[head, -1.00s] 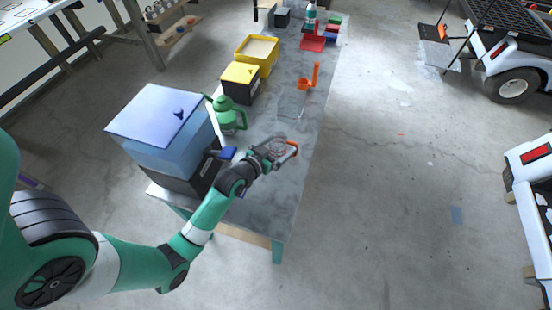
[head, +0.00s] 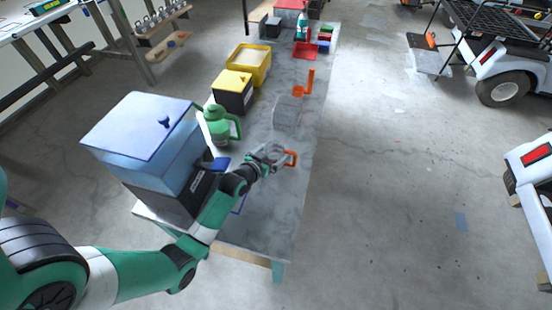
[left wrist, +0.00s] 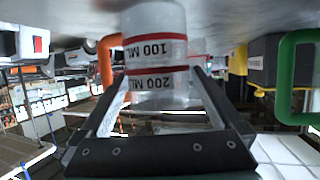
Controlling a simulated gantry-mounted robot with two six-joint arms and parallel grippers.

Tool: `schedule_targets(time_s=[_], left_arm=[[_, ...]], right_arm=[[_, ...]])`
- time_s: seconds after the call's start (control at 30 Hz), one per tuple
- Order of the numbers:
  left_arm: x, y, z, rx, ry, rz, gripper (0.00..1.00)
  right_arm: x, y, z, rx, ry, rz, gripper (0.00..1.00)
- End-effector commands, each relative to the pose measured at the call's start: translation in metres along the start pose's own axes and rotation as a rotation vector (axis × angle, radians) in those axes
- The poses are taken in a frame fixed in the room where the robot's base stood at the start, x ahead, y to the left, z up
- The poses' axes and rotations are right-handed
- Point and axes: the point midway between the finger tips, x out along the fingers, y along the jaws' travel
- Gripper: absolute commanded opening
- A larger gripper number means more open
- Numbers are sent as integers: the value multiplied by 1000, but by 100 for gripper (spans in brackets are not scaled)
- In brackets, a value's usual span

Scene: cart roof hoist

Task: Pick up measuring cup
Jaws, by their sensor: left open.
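The measuring cup (head: 276,153) is clear with an orange handle (head: 291,158) and stands on the grey table (head: 270,205). In the left wrist view the cup (left wrist: 155,55) shows large, with red bands and 100 ML and 200 ML marks. My left gripper (head: 267,157) is open, with its fingers on either side of the cup's lower-pictured part in the wrist view. Contact between fingers and cup cannot be told. The orange handle shows at the left of the cup in that view. My right gripper is not in view.
A blue-lidded dispenser box (head: 150,150) stands left of my gripper, with a blue lever near my wrist. A green jug (head: 217,125), black-and-yellow box (head: 233,92), yellow bin (head: 248,66) and orange scoop-like item (head: 303,88) stand farther back. The table's right side is open floor.

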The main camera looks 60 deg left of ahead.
Motion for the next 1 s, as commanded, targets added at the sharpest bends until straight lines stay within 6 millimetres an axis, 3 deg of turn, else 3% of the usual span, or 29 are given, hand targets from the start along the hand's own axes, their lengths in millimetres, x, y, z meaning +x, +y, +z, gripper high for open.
schedule_targets(time_s=[0.2, 0.47, 0.87, 1.0], left_arm=[[38, 2, 6, -1, 1, 1, 100], [43, 2, 3, -1, 0, 0, 100], [42, 2, 3, -1, 0, 0, 32], [42, 2, 3, -1, 1, 0, 31]], right_arm=[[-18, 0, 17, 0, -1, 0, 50], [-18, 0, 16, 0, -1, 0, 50], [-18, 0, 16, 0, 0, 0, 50], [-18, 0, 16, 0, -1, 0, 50]])
